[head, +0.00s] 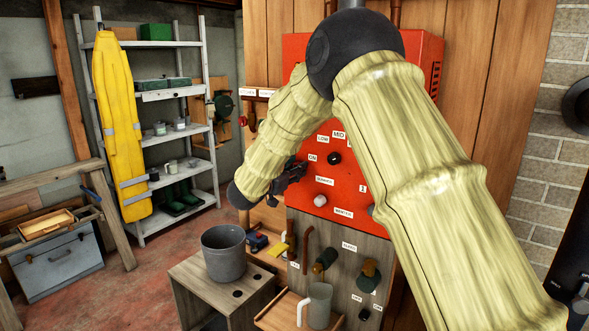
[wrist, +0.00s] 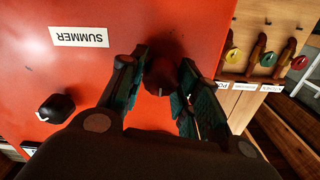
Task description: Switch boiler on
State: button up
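The boiler is a red box (head: 300,50) on the wood wall in the head view, with labels such as LOW, MID, ON and WINTER. My gripper (head: 291,174) is at the left part of its front, beside the ON label (head: 312,158). In the wrist view the red panel (wrist: 110,15) is seen upside down. My gripper (wrist: 163,72) is open there, its fingers on either side of a dark red knob (wrist: 161,76). Whether the fingers touch the knob is unclear. A black knob (wrist: 57,107) and the SUMMER label (wrist: 80,37) are to the left.
Coloured valves (wrist: 268,60) on copper pipes are beside the boiler. A white knob (head: 320,200) is low on its front. Below are a grey bucket (head: 224,253) on a wooden box and a pale jug (head: 319,305). Shelves (head: 150,95) and a yellow coverall stand at left.

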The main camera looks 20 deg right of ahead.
jog(key=shift+f+b, duration=0.1)
jog(key=shift+b, duration=0.25)
jog(key=m+b, duration=0.2)
jog(key=b, duration=0.1)
jog(key=shift+f+m, duration=0.2)
jog(key=shift+m, duration=0.2)
jog(key=m+b, duration=0.2)
jog(key=b, duration=0.1)
jog(key=m+b, duration=0.3)
jog(key=shift+s+d+f+m, duration=0.1)
jog(key=shift+f+m, duration=0.05)
jog(key=shift+m, duration=0.15)
jog(key=m+b, duration=0.5)
jog(key=b, duration=0.2)
jog(key=shift+f, duration=0.1)
jog(key=m+b, duration=0.3)
jog(key=shift+b, duration=0.3)
jog(key=shift+m+b, duration=0.6)
jog(key=shift+m, duration=0.1)
jog(key=shift+r, duration=0.25)
jog(key=o, duration=1)
